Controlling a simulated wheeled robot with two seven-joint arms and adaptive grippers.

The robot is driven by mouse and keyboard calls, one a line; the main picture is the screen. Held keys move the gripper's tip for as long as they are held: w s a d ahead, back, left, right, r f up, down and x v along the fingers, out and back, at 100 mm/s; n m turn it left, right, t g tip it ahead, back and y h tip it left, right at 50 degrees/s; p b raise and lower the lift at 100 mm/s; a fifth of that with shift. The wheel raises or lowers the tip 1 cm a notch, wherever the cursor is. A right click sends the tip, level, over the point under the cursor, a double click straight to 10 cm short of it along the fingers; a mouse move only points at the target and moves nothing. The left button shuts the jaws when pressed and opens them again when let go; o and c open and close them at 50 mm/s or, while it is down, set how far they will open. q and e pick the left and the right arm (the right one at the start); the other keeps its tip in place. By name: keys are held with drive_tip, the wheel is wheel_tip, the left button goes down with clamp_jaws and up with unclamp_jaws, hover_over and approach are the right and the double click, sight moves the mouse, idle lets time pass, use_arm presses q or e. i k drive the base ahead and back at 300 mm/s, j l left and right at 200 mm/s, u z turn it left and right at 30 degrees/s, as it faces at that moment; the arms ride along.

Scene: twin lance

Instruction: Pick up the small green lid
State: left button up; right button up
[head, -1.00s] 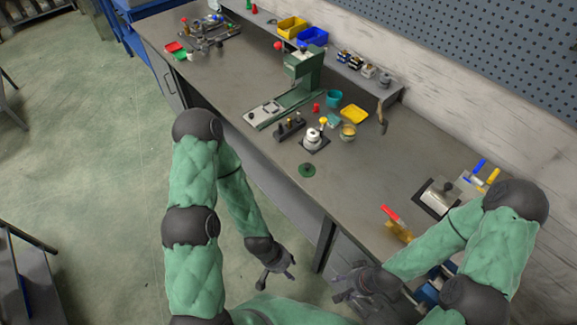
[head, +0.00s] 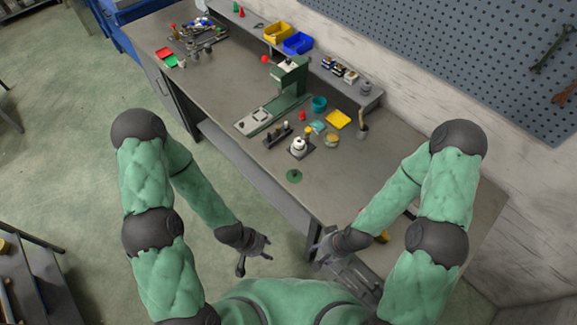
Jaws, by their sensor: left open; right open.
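The small green lid (head: 294,176) lies flat on the workbench (head: 345,185) near its front edge, with a small dark knob at its centre. My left gripper (head: 254,262) is open and empty, in front of the bench and below its top, to the lower left of the lid. My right gripper (head: 322,249) is open at the bench's front edge, to the lower right of the lid. Neither gripper touches the lid. Nothing covers the lid.
Behind the lid stand a white pot-like part on a dark base (head: 299,147), a dark block with pegs (head: 277,136), a yellow tray (head: 338,119), a teal cup (head: 319,103) and a green press (head: 287,85). The bench right of the lid is clear.

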sight(293, 176)
drive_tip(key=i+j, duration=0.15)
drive_tip(key=j, duration=0.25)
drive_tip(key=i+j+u, duration=0.1)
drive_tip(key=j, duration=0.3)
drive_tip(key=i+j, duration=0.25)
drive_tip(key=j+u, duration=0.05)
drive_tip(key=j, duration=0.1)
